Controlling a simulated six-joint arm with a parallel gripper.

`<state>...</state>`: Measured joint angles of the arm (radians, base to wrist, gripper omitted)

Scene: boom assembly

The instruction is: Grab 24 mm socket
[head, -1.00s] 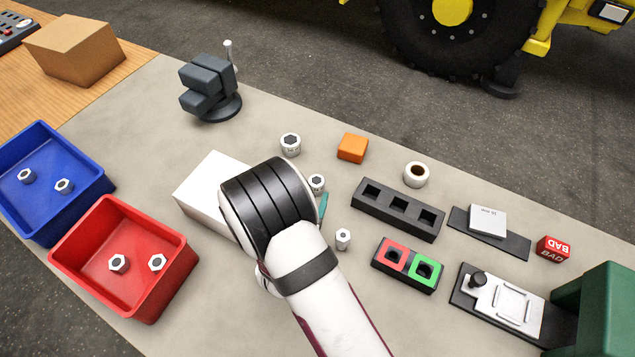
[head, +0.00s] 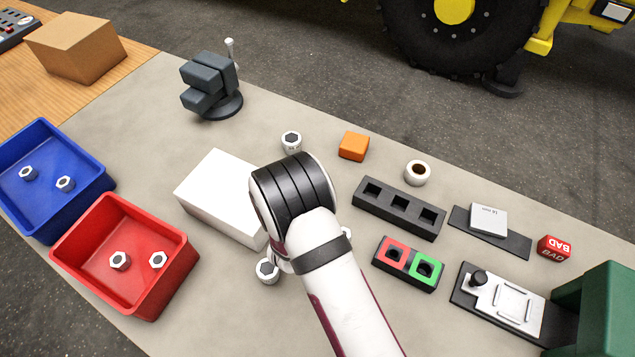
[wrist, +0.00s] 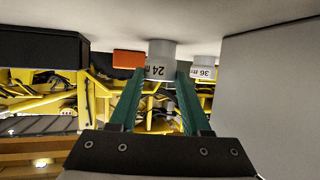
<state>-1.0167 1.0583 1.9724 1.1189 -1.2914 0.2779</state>
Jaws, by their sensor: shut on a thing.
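The 24 mm socket (wrist: 161,62) is a light grey cylinder marked "24" in the wrist view, which shows the scene upside down. My gripper (wrist: 158,80) has its green fingers shut on it, one on each side. I cannot tell whether the socket still touches the table. In the head view my arm hides the held socket and the fingers. A 36 mm socket (wrist: 203,70) stands behind, to the right in the wrist view; a socket (head: 291,141) also stands at the back in the head view.
A white box (head: 222,195) is close left of my gripper. Another socket (head: 267,271) stands beside my arm. Red (head: 180,270) and blue (head: 90,200) bins are left.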

